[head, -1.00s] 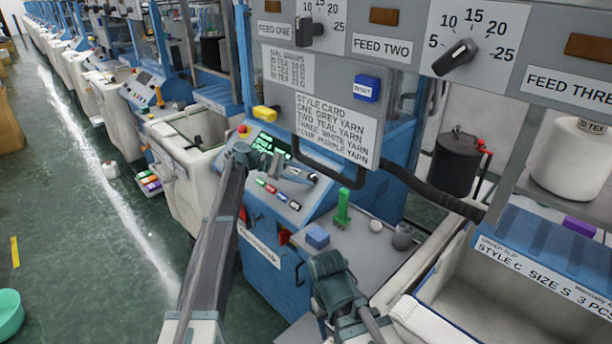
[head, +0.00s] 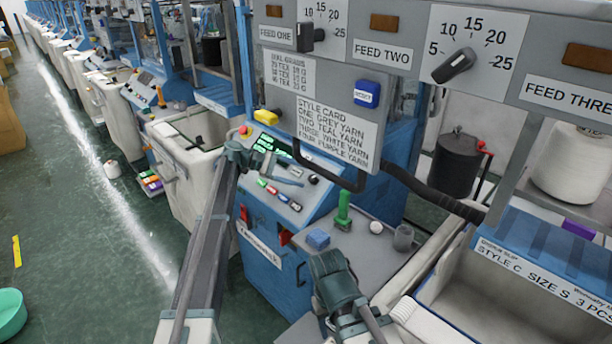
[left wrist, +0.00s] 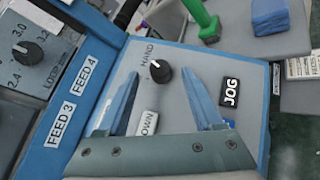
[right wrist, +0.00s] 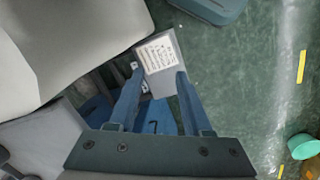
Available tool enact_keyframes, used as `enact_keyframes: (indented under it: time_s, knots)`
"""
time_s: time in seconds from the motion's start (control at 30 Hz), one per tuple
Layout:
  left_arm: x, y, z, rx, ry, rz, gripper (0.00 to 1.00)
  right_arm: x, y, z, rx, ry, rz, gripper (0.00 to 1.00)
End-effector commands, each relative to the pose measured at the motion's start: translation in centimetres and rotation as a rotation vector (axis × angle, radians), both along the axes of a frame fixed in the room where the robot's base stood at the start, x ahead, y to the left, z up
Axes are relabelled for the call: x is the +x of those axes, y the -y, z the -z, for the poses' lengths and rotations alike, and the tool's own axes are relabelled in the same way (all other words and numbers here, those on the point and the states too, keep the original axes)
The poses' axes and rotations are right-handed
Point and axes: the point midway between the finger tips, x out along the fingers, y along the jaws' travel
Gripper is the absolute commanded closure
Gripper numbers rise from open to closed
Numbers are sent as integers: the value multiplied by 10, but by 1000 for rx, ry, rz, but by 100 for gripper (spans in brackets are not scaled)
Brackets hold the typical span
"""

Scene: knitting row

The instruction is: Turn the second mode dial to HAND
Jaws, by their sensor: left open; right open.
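The black round mode dial (left wrist: 160,72) sits on the grey sloped panel, with a white mark on its upper-left face. The printed word HAND (left wrist: 147,55) lies just up-left of it, and the mark points roughly that way. In the head view the dial (head: 313,180) is small. My left gripper (left wrist: 166,80) is open, its fingertips on either side of the dial's near side in the picture; I cannot tell whether they touch it. It also shows over the panel in the head view. My right gripper (right wrist: 158,78) is open and holds nothing.
A black JOG button (left wrist: 229,92) and a white DOWN label (left wrist: 147,123) lie near the left fingers. A green-handled tool (head: 343,212) and blue block (head: 317,238) are on the side shelf. A black bar handle (head: 330,165) hangs above the panel.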

Motion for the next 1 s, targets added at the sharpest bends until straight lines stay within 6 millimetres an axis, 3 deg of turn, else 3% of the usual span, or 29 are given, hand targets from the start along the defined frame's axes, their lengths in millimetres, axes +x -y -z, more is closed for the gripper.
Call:
enact_keyframes:
  time_s: [0.3,0.5,1.0]
  knots:
    - [8,-68,-24,0,1,-3,32,0,0,-24,0,0,0,50]
    - [9,-93,-31,-1,1,-2,32,0,0,-31,0,0,0,50]
    - [8,-102,-32,1,1,0,32,0,0,-32,0,0,0,50]
